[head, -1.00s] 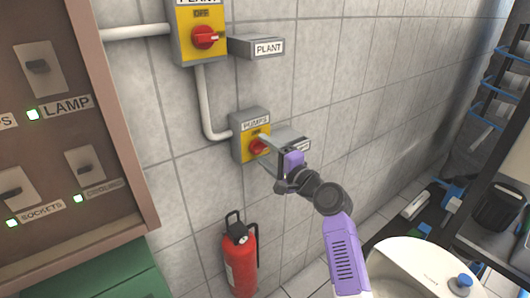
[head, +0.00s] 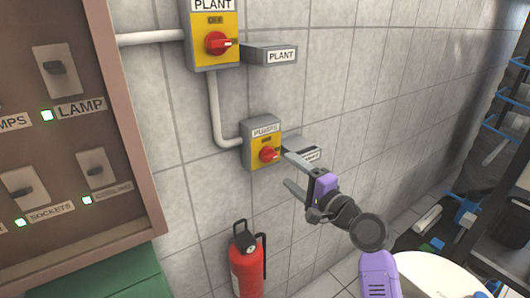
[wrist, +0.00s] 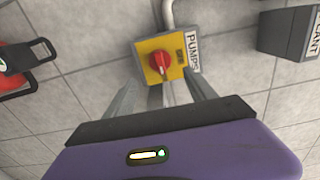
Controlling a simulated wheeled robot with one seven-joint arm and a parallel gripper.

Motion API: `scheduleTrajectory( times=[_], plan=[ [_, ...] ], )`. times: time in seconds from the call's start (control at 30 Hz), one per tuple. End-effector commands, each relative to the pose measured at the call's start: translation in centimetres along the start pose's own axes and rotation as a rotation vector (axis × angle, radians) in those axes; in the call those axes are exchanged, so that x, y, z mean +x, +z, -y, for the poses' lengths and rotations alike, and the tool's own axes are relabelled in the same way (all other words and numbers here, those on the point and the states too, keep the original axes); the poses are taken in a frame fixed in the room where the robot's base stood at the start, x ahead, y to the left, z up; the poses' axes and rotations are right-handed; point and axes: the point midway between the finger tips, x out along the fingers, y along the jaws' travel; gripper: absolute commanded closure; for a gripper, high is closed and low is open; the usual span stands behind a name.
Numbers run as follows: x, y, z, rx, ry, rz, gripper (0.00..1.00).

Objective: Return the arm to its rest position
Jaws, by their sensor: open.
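My gripper (head: 291,172) is open and empty, its two grey fingers apart, in front of the tiled wall. In the head view it sits just right of and below the PUMPS switch (head: 251,150), apart from it. That switch is a yellow plate in a grey box with a red knob (head: 269,154). In the wrist view the PUMPS switch (wrist: 147,50) and its red knob (wrist: 160,62) show beyond the fingers. My purple and dark arm runs down to the lower right.
The PLANT switch (head: 203,57) and a grey PLANT box (head: 262,55) are above. A brown switch panel (head: 133,150) is at left. A red fire extinguisher (head: 245,272) stands below. A cream tank (head: 432,280) and dark rack (head: 500,200) are at right.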

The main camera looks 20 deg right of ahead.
Motion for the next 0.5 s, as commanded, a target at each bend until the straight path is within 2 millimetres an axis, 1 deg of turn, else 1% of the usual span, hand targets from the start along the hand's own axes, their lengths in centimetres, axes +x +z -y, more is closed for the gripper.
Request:
scheduleTrajectory(
  times=[0.13,0.2,0.27,0.3,0.37,0.5],
  plan=[
    [0.0,-0.1,0.1,-0.021,-0.004,-0.004,0.35],
    [0.0,-0.8,0.6,-0.07,-0.02,-0.033,0.35],
    [-0.3,-1.8,1.8,-0.148,-0.048,-0.083,0.35],
    [-0.6,-2.4,3.0,-0.212,-0.071,-0.121,0.35],
    [-1.9,-3.0,3.1,-0.325,-0.08,-0.188,0.35],
    [-5.1,-3.1,1.3,-0.516,-0.06,-0.285,0.35]
  ],
)
